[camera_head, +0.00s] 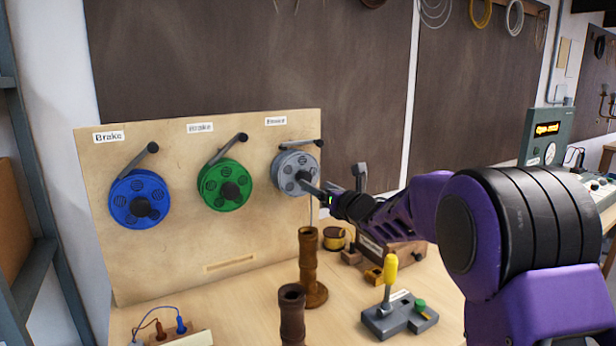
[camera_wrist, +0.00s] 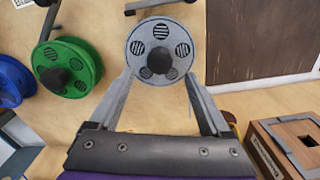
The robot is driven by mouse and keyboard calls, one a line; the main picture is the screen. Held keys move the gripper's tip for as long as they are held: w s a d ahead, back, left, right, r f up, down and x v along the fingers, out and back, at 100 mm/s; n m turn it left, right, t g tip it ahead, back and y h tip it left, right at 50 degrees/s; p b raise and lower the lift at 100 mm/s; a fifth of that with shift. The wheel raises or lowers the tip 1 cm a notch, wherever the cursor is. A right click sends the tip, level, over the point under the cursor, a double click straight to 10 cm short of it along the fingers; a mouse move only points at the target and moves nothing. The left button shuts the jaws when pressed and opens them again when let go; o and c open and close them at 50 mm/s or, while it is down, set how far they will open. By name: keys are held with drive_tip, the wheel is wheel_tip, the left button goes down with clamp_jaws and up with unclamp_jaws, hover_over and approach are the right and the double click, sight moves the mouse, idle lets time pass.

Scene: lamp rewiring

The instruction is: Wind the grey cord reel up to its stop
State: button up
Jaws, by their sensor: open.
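The grey cord reel (camera_head: 290,172) is mounted at the right end of an upright wooden board, with a dark brake lever above it. It also shows at the top middle of the wrist view (camera_wrist: 161,47). My gripper (camera_head: 312,184) is in front of the reel's lower right part. In the wrist view my gripper (camera_wrist: 158,78) is open, with its two fingers apart on either side of the reel's lower part and its dark central knob. I cannot tell whether the fingers touch the reel.
A green reel (camera_head: 224,186) and a blue reel (camera_head: 140,203) are on the same board (camera_head: 180,248) to the left. Brown turned posts (camera_head: 313,265), a yellow-handled joystick (camera_head: 390,270) and a wooden box (camera_wrist: 290,145) stand below on the bench. A plug strip (camera_head: 182,337) is at front left.

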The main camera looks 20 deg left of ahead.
sight(307, 180)
drive_tip(key=shift+p+x, duration=0.55)
drive_tip(key=shift+x, duration=2.55)
clamp_jaws()
